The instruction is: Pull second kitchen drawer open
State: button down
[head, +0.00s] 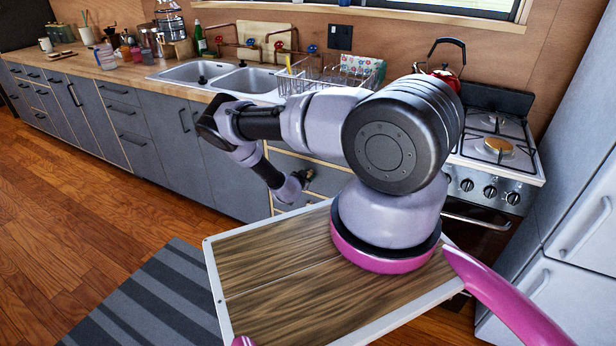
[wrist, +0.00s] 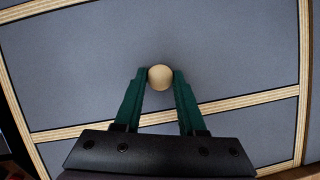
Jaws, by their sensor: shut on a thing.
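A grey drawer front (wrist: 225,55) with pale plywood edges fills most of the wrist view. A round, pale wooden knob (wrist: 160,78) sits on it near one long edge. My gripper (wrist: 160,74) has its two green fingers shut on the knob, one on each side. In the head view my gripper (head: 304,176) reaches down to the grey drawer fronts (head: 330,180) between the sink and the stove. My arm hides part of these fronts there. I cannot tell from these views whether the held drawer stands out from its neighbours.
The counter with the double sink (head: 222,76) runs along the wall. The stove (head: 495,150) and the tall grey fridge (head: 575,190) stand to the right. A striped rug (head: 150,300) lies on the wooden floor, which is open at left.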

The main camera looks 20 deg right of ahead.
jog(key=s+a, duration=1.3)
jog(key=a, duration=0.4)
jog(key=s+a, duration=1.4)
jog(key=a, duration=0.3)
jog(key=shift+a, duration=0.2)
jog(key=shift+c, duration=2.4)
grip_release()
jog(key=shift+a, duration=0.1)
jog(key=v, duration=1)
jog(key=shift+s+a, duration=0.2)
jog(key=shift+s, duration=0.05)
jog(key=shift+r, duration=0.1)
